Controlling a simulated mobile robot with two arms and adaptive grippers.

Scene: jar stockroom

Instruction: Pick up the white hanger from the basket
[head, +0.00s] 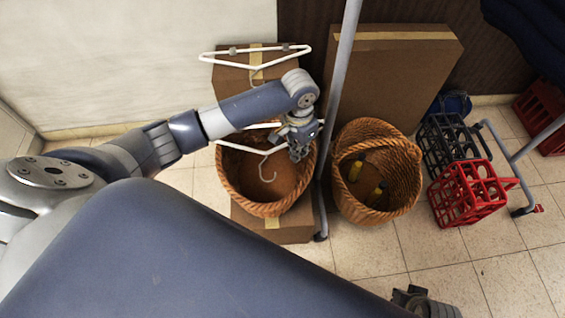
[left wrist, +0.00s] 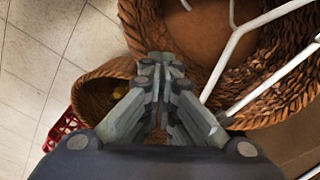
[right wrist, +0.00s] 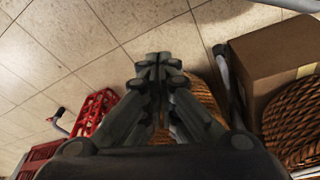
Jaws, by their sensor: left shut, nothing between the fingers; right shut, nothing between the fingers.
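A white hanger (head: 268,163) lies in the left wicker basket (head: 262,209), with its hook hanging over the brown inside. Part of the hanger is hidden behind my left arm. My left gripper (head: 298,152) is shut and empty, over the right side of this basket beside the hanger. In the left wrist view the closed fingers (left wrist: 160,68) are to the left of the hanger's white bars (left wrist: 232,48), which cross the basket rim (left wrist: 268,100). My right gripper (right wrist: 158,66) is shut and empty, away from the hanger.
Another white hanger (head: 255,62) is by a cardboard box (head: 232,80). A grey pole (head: 337,85) stands between the left basket and a second basket (head: 398,160) holding yellow-and-dark items. Black (head: 445,150) and red (head: 468,195) crates stand right.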

